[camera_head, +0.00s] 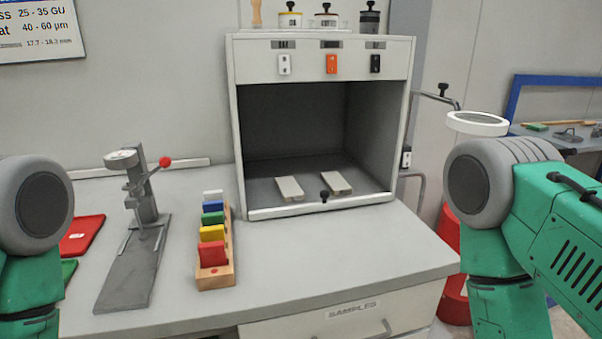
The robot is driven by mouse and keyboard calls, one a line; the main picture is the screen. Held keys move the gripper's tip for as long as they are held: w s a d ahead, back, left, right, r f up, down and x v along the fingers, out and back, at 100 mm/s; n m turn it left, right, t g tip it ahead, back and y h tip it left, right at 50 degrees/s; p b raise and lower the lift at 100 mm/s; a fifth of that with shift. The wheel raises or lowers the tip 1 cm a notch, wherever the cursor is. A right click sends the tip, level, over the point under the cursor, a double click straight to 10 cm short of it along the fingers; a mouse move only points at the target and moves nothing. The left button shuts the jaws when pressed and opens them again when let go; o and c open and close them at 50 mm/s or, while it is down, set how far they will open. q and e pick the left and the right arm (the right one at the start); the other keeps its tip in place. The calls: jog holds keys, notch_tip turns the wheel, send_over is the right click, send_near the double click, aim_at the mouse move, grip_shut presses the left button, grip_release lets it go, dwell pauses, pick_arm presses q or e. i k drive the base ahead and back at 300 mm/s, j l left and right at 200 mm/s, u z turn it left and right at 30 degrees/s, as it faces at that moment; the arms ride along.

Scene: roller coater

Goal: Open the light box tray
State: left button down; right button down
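The light box (234,120) is a pale grey cabinet with a dark open interior, standing on the bench. Its tray shows as a grey floor with a pale front lip (290,210) that sits at the front of the box. A small black knob (324,195) stands at the middle of this lip. Two pale blocks, a left one (290,188) and a right one (336,182), lie on the tray floor. Green and grey parts of my arms show at the left and right picture edges. Neither gripper is in view, and no arm touches the box.
A wooden rack (216,277) of coloured plates stands left of the light box. A gauge stand (140,240) and a red tray (82,236) are farther left. The bench top (330,255) before the box is clear. A drawer marked SAMPLES (352,309) is below.

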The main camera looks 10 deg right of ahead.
aim_at(265, 201)
jog(key=l+z, duration=0.8)
jog(key=l, duration=0.2)
